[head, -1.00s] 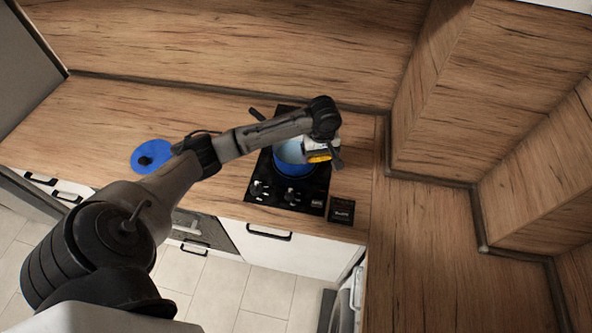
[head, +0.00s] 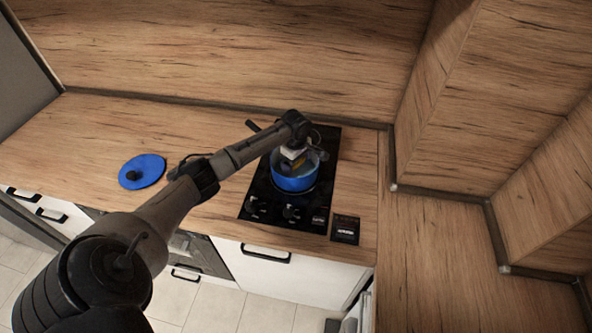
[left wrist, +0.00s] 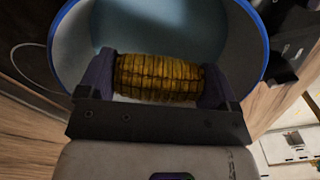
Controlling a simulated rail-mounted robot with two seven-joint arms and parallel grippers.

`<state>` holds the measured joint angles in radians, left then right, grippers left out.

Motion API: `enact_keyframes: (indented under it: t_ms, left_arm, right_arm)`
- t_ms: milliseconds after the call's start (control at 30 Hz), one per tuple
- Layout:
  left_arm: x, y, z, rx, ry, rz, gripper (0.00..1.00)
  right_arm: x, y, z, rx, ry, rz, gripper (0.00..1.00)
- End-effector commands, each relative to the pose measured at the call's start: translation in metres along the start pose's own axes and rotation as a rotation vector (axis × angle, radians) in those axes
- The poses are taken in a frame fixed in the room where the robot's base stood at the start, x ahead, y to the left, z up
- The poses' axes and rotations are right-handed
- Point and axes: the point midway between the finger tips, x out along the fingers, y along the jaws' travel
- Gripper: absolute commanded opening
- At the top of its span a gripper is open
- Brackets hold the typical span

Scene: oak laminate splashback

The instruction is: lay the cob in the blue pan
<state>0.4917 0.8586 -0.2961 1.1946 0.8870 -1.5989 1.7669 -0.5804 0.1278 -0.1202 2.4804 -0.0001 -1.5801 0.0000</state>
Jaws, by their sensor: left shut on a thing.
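The blue pan (head: 293,182) stands on the black hob in the head view, its pale inside open to above. My left gripper (left wrist: 158,80) is shut on the yellow cob (left wrist: 160,77), with one finger at each end of it. In the left wrist view the cob lies crosswise in front of the pan's pale inside (left wrist: 205,28), within its blue rim. In the head view the left gripper (head: 296,158) is down at the pan's mouth. I cannot tell whether the cob touches the pan's bottom. My right gripper is not in view.
A blue lid (head: 143,171) with a black knob lies on the wooden counter left of the hob (head: 325,150). A small dark box (head: 345,229) is at the hob's front right corner. Wooden walls rise behind and to the right. The right counter (head: 430,240) is clear.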

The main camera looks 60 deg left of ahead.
Motion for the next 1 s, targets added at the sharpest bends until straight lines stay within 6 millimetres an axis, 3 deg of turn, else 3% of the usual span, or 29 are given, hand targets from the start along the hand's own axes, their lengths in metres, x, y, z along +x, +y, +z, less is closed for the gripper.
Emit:
enact_keyframes:
  t_ms: [400, 800, 833, 1000]
  left_arm:
    - [0.038, 0.000, 0.001, 0.002, 0.000, 0.000, 0.60]
    - [0.041, 0.000, 0.000, 0.001, 0.000, 0.000, 0.60]
    - [0.041, 0.000, 0.000, 0.001, 0.000, 0.000, 0.86]
    - [0.041, 0.000, 0.000, 0.002, 0.000, 0.000, 1.00]
  right_arm:
    - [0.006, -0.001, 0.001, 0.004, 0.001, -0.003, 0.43]
    - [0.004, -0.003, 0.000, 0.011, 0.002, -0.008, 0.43]
    - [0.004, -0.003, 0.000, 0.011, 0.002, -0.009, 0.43]
    - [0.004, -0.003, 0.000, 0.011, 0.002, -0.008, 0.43]
